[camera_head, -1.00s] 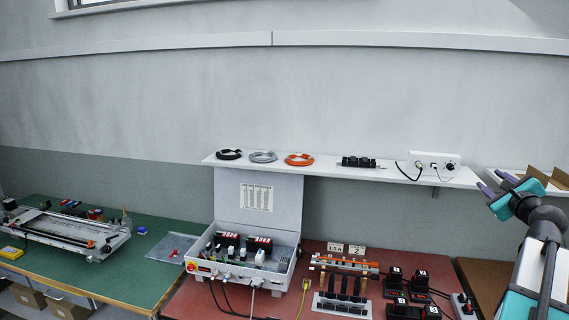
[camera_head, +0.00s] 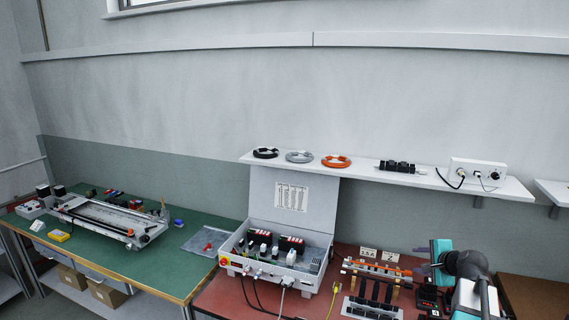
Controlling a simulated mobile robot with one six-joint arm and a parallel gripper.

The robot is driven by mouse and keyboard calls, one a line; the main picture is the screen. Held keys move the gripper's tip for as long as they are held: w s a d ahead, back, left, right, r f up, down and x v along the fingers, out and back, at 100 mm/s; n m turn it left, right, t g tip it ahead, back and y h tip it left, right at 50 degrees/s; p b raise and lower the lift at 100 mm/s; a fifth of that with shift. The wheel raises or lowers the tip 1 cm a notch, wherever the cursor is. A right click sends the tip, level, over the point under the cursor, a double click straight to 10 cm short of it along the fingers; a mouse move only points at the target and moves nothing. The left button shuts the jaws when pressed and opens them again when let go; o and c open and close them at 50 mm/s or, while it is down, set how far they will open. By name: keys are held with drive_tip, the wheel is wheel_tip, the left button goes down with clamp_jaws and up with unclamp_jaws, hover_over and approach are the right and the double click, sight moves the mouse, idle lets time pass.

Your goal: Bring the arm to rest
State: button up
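My arm reaches in from the lower right corner of the head view, bent at a dark round joint. My gripper (camera_head: 423,271), with a teal body and small purplish fingers, points left above the right part of the red bench. No held object shows.
A shelf (camera_head: 440,181) with cable coils and a white socket box (camera_head: 477,172) runs above. An open control case (camera_head: 240,256) and a rack with orange bars (camera_head: 378,270) stand on the red bench (camera_head: 215,299). A green table (camera_head: 130,264) with a linear rig is left.

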drive_tip(key=s+a+f+n+g+y, duration=0.1)
drive_tip(key=s+a+f+n+g, duration=0.15)
drive_tip(key=a+f+n, duration=0.5)
drive_tip(key=s+a+f+n+g+h, duration=0.1)
drive_tip(key=s+a+f+n+g, duration=0.4)
drive_tip(key=s+a+f, duration=0.5)
drive_tip(key=s+a+f+n+g+h, duration=0.1)
drive_tip(key=s+a+f+n+g, duration=0.2)
drive_tip(key=s+a+f+n, duration=0.65)
drive_tip(key=s+a+f+m+g+b, duration=0.1)
drive_tip(key=s+f+g+b, duration=0.2)
drive_tip(key=s+f, duration=0.8)
drive_tip(key=s+a+f+m+g+b, duration=0.1)
drive_tip(key=s+f+m+g+b, duration=0.1)
drive_tip(key=s+f+b, duration=0.5)
drive_tip(key=s+f+g, duration=0.1)
drive_tip(key=s+f, duration=0.4)
drive_tip(key=f, duration=0.7)
drive_tip(key=shift+s+a+f, duration=0.2)
drive_tip(key=shift+f, duration=0.05)
